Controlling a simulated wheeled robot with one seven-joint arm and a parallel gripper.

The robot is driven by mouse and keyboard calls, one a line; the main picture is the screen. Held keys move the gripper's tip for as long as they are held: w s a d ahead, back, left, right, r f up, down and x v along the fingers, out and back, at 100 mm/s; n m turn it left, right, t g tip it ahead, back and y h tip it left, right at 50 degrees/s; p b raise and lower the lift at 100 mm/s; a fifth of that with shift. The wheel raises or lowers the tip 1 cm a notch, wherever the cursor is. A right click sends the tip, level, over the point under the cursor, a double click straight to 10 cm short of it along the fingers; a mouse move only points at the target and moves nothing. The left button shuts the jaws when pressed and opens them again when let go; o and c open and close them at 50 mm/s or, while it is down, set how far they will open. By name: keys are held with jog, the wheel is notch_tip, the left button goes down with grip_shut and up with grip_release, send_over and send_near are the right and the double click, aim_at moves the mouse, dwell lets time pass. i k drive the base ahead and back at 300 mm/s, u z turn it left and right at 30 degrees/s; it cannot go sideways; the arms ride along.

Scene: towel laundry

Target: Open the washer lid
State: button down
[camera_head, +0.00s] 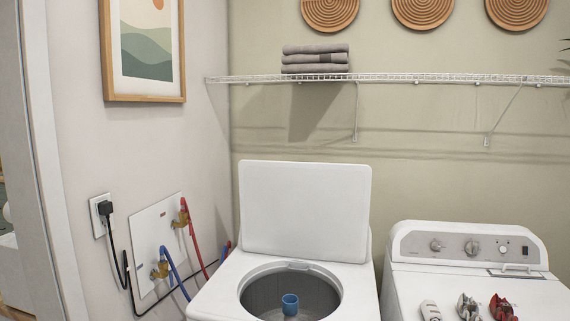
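The white washer (218,284) stands at the lower middle of the head view, against the back wall. Its white lid (305,208) is raised and stands nearly upright at the back of the washer. The round drum opening (262,293) is uncovered. Inside it the grey tub and a blue agitator top (290,304) show. The front of the washer is cut off by the lower edge of the picture. My gripper is not in view.
A white dryer (405,283) with a knob panel stands at the right, with several small items on top. A wire shelf (430,79) holding folded grey towels (315,58) runs above. Hoses (194,238) and a plugged cord (117,243) hang at the left wall.

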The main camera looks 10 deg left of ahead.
aim_at(300, 209)
jog(key=u, duration=1.2)
jog(key=i, duration=1.45)
jog(key=z, duration=0.35)
